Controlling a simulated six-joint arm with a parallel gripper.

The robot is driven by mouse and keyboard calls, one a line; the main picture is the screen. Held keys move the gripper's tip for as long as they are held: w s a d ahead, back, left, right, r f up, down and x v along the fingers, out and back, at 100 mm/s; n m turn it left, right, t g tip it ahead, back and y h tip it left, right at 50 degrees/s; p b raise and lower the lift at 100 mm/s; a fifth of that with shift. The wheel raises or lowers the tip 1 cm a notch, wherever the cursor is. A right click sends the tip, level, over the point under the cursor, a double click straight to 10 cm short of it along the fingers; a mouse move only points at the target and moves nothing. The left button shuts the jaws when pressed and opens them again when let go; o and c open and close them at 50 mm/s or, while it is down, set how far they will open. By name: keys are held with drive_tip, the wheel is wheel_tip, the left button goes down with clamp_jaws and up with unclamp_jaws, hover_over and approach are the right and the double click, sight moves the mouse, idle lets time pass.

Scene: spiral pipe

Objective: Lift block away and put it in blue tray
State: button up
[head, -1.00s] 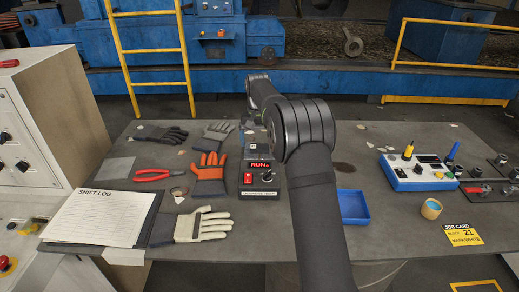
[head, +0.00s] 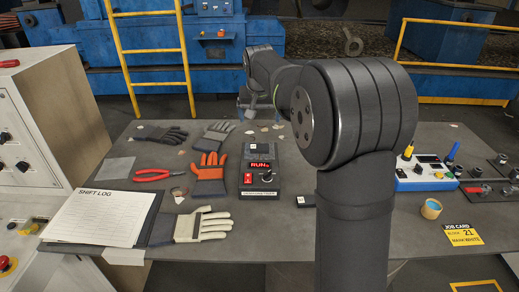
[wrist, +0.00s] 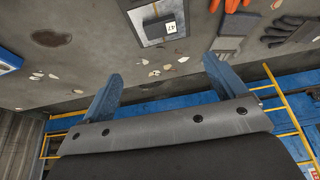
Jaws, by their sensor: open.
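A small dark block (head: 260,148) with a white label sits at the back of the black box with the red RUN display (head: 258,177). In the wrist view the labelled top (wrist: 168,27) shows near the upper middle. Another dark piece with a white label (head: 306,201) lies on the table right of the box, partly behind my arm. My gripper (head: 258,115) is above the table's back edge, behind the box. In the wrist view its blue fingers (wrist: 160,82) are spread and empty, apart from the block. The blue tray is hidden behind my arm in the head view.
Several gloves (head: 208,172), red pliers (head: 152,175) and a shift log (head: 100,215) lie on the left. A blue-and-white instrument box (head: 425,175), a small round pot (head: 431,208) and a job card (head: 463,234) are on the right.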

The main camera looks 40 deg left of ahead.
sight(259, 147)
drive_tip(key=x, duration=1.7)
drive_tip(key=shift+a+f, duration=0.1)
drive_tip(key=c, duration=1.5)
drive_tip(key=shift+o, duration=0.2)
